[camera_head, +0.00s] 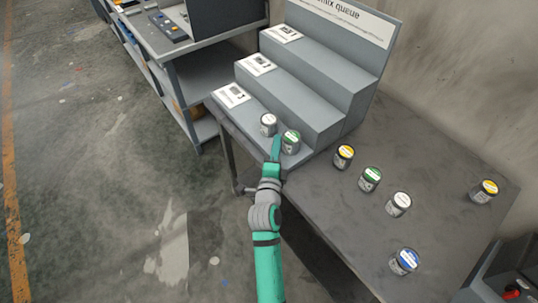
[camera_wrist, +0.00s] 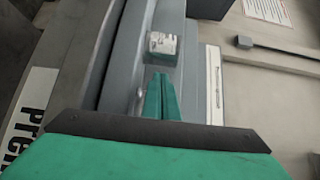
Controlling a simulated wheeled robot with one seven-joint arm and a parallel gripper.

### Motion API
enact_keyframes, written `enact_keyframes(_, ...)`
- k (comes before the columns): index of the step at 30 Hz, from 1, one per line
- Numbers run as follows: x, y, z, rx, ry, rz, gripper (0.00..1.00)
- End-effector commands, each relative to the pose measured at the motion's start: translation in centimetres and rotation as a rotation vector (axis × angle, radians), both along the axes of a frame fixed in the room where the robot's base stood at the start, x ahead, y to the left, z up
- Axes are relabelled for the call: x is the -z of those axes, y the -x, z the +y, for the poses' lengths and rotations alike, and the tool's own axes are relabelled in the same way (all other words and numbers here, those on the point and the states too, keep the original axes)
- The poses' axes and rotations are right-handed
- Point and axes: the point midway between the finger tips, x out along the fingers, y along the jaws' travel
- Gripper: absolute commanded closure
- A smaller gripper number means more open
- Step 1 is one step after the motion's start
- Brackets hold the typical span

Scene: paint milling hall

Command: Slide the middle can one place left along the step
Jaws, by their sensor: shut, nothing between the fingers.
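A grey stepped stand (camera_head: 305,90) carries cans on its lowest step only. A white-lidded can (camera_head: 268,124) stands upright there, with a green-lidded can (camera_head: 291,142) close to its right. No third can shows on that step. My gripper (camera_head: 277,142) is shut and empty, its green fingers at the left front side of the green-lidded can; I cannot tell whether they touch it. In the wrist view the shut fingers (camera_wrist: 161,98) point toward a pale can (camera_wrist: 161,46), a short gap ahead; which can it is, I cannot tell.
White label cards (camera_head: 231,95) lie at the left end of each step. The dark table (camera_head: 450,215) right of the stand holds several cans with yellow, green, white and blue lids. The lowest step is free between its card and the white-lidded can. A grey workbench (camera_head: 190,45) stands behind left.

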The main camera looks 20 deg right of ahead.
Motion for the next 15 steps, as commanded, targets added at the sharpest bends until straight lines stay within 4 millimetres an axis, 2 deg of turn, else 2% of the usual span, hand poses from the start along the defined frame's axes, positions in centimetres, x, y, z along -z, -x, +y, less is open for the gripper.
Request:
enact_keyframes(6,0.1,-1.8,-0.1,-0.010,0.000,0.001,1.00)
enact_keyframes(15,0.0,-2.2,0.0,-0.014,0.000,0.000,1.00)
